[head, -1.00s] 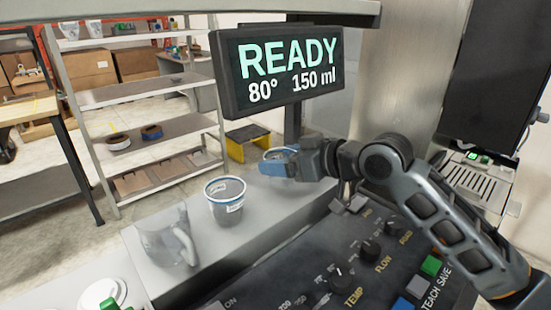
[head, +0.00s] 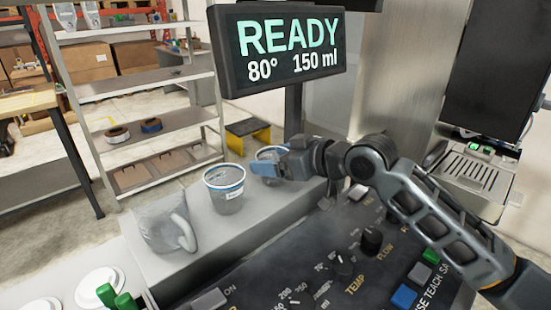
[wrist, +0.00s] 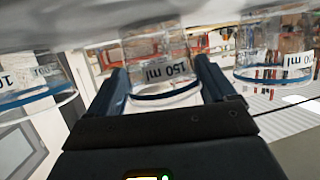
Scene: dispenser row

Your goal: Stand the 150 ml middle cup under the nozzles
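The 150 ml cup (wrist: 165,72) is clear with a blue rim and is the middle of three cups in the wrist view. My gripper (wrist: 163,66) is open, with a finger on each side of this cup. I cannot tell whether the fingers touch it. In the head view my gripper (head: 268,170) is low over the grey ledge (head: 205,235), and its blue finger partly covers a cup (head: 268,153). Another blue-rimmed cup (head: 225,190) stands to its left. In the wrist view cups flank the middle one at left (wrist: 30,85) and right (wrist: 275,55). No nozzles are recognisable.
A grey pitcher with a handle (head: 162,228) is at the ledge's left. A display (head: 280,52) reads READY, 80°, 150 ml. A control panel (head: 340,265) with knobs lies in front. A grilled tray (head: 478,172) is at right, and a shelf rack (head: 135,100) behind.

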